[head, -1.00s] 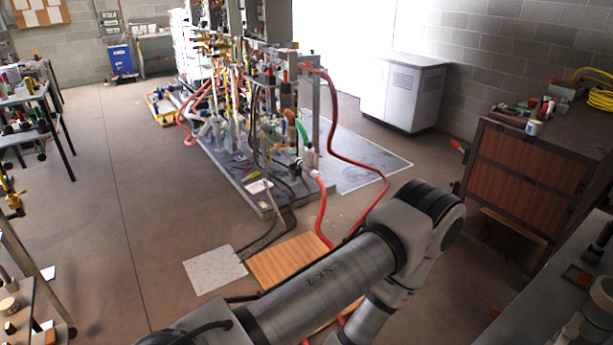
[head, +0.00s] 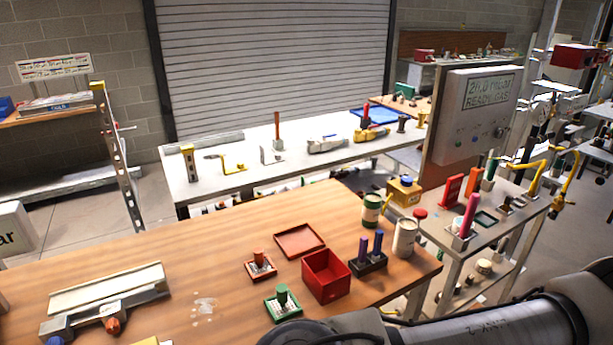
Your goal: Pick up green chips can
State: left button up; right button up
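A small can with a green band and lid and a cream middle (head: 371,210) stands upright near the back right edge of the wooden table (head: 200,245). It is the only green can I make out, but its label is too small to read. A cream-white can (head: 405,237) stands just to its right and nearer to me. Links of one of my arms cross the bottom right of the head view, in front of the table. Neither gripper shows.
A red box (head: 325,276), a flat red tray (head: 299,241), a block with purple pegs (head: 368,257) and a green-based peg (head: 283,303) lie in front of the cans. A yellow box (head: 404,191) stands behind. A metal rack (head: 105,301) lies at left.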

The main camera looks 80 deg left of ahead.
aim_at(373, 202)
jog(key=i+j+u, duration=0.1)
jog(key=u, duration=0.35)
jog(key=i+u, duration=0.2)
jog(key=u, duration=0.3)
jog(key=i+u, duration=0.2)
jog(key=u, duration=0.25)
jog(key=i+l+u, duration=0.1)
jog(key=u, duration=0.35)
jog(key=i+l+u, duration=0.15)
jog(key=u, duration=0.35)
jog(key=i+l+u, duration=0.15)
jog(key=u, duration=0.3)
